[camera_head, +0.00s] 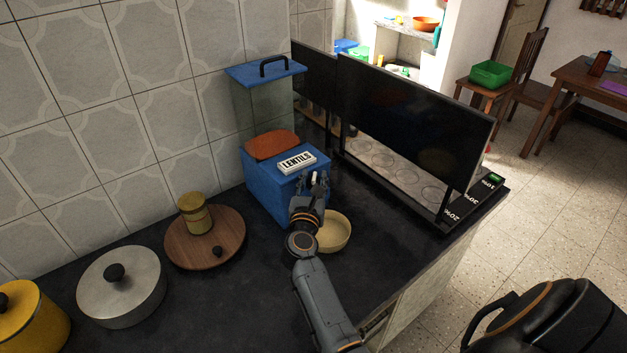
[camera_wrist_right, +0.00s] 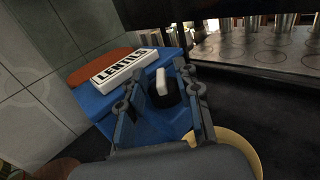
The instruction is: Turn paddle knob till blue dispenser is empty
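The blue dispenser (camera_head: 262,190) stands on the dark counter against the tiled wall. It has a clear hopper (camera_head: 258,105), a blue lid with a black handle, and a LENTILS label (camera_head: 297,162). Orange-brown lentils (camera_head: 272,144) show low in the hopper. In the right wrist view, the paddle knob (camera_wrist_right: 163,88) is white on a dark hub. My right gripper (camera_wrist_right: 160,72) is at the dispenser's front, its fingers spread on either side of the paddle with gaps visible. A cream bowl (camera_head: 337,236) sits below, partly hidden by my gripper; its contents are unclear. My left gripper is out of view.
A dark panel (camera_head: 410,118) rises right of the dispenser, above a rack with round places (camera_head: 385,160).

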